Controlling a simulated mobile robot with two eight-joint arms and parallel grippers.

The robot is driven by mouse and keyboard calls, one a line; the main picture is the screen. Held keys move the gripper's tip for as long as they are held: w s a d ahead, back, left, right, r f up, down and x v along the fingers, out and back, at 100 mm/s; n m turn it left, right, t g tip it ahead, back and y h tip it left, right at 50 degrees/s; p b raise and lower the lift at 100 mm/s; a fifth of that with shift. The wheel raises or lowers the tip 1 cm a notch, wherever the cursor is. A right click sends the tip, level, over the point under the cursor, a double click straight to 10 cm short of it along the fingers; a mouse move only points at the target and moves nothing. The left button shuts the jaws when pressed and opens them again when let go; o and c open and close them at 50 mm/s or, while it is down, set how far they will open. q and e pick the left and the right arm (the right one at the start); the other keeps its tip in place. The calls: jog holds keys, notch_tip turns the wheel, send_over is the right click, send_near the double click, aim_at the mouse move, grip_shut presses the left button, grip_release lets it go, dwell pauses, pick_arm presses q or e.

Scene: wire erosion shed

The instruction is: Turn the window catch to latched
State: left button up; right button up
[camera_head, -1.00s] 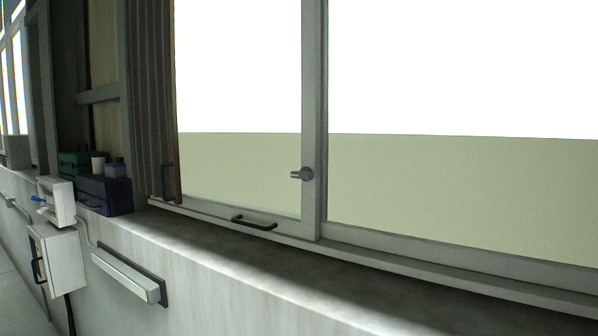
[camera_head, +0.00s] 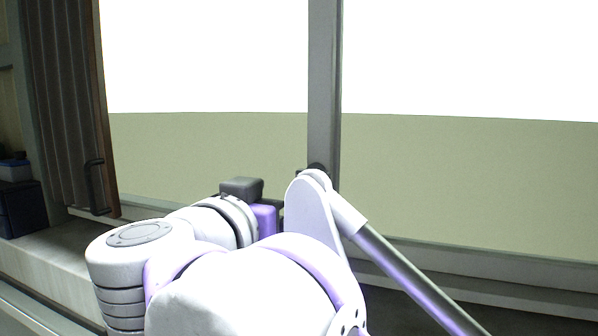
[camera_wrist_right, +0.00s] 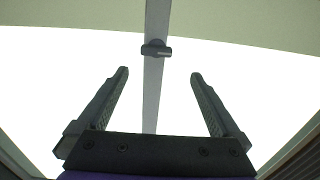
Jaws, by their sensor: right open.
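The window catch (camera_wrist_right: 156,50) is a small dark grey knob with a short lever on the grey window stile (camera_wrist_right: 155,95). In the right wrist view its lever lies crosswise to the stile, pointing right. My right gripper (camera_wrist_right: 160,73) is open and empty, its two dark fingers pointing toward the catch on either side of the stile. The catch lies beyond the fingertips, between their lines, with no contact visible. In the head view my right arm covers most of the catch area and the fingers. My left gripper is not in view.
The window glass spans both sides of the stile (camera_head: 324,85). A ribbed curtain-like panel (camera_head: 62,100) with a dark handle (camera_head: 95,187) stands at the left. The sill (camera_head: 60,255) runs below, and a dark blue box (camera_head: 20,210) sits at the far left.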

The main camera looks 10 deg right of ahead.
aim_at(311, 174)
jog(key=x, duration=0.5)
jog(key=p+x, duration=0.1)
jog(key=x, duration=0.4)
jog(key=shift+d, duration=0.5)
jog(key=shift+c, duration=0.3)
jog(key=c, duration=1.2)
